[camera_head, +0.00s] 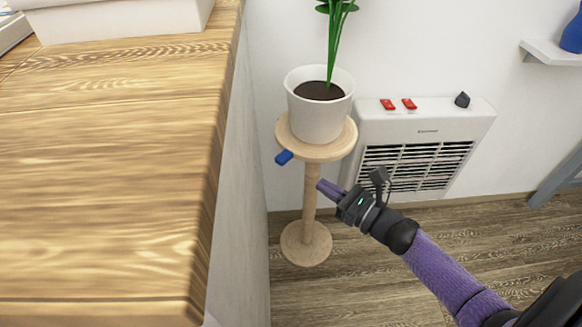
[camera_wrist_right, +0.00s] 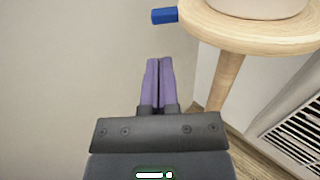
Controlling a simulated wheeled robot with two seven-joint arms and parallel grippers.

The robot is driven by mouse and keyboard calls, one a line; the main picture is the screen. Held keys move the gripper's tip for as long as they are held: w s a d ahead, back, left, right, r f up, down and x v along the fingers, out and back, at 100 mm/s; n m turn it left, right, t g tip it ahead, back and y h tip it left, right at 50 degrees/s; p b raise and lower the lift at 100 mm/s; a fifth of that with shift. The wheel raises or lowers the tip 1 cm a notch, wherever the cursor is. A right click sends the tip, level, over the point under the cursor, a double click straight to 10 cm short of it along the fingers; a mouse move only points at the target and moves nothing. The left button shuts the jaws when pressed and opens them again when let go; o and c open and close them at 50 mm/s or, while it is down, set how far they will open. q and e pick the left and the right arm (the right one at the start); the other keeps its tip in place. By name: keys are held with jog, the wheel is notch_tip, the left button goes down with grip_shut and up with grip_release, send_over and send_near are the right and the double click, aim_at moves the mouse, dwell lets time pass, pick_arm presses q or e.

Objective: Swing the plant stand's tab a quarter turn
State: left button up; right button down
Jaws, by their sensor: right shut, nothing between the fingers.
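The plant stand (camera_head: 311,203) is light wood with a round top, a thin post and a round foot. Its blue tab (camera_head: 284,157) sticks out from the left front edge of the top. In the right wrist view the tab (camera_wrist_right: 165,15) is at the top, left of the stand's top (camera_wrist_right: 250,38). A white pot (camera_head: 318,116) with a green plant (camera_head: 337,45) stands on the top. My right gripper (camera_head: 322,186) has purple fingers, shut and empty, in front of the post and apart from the tab. My left gripper is not in view.
A wooden counter (camera_head: 110,180) fills the left, with a pale side wall next to the stand. A white heater (camera_head: 422,128) with red switches is behind on the right. A small shelf (camera_head: 552,52) holds a blue vase (camera_head: 573,36). Open wooden floor lies at the lower right.

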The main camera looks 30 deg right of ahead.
aim_at(283, 165)
jog(key=b+x, duration=0.3)
jog(key=x, duration=0.5)
jog(key=shift+w+a+f, duration=0.1)
jog(key=shift+w, duration=0.2)
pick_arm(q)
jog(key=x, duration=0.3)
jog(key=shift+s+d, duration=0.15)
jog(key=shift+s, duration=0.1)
pick_arm(e)
jog(key=shift+w+a+h, duration=0.1)
jog(key=shift+h, duration=0.2)
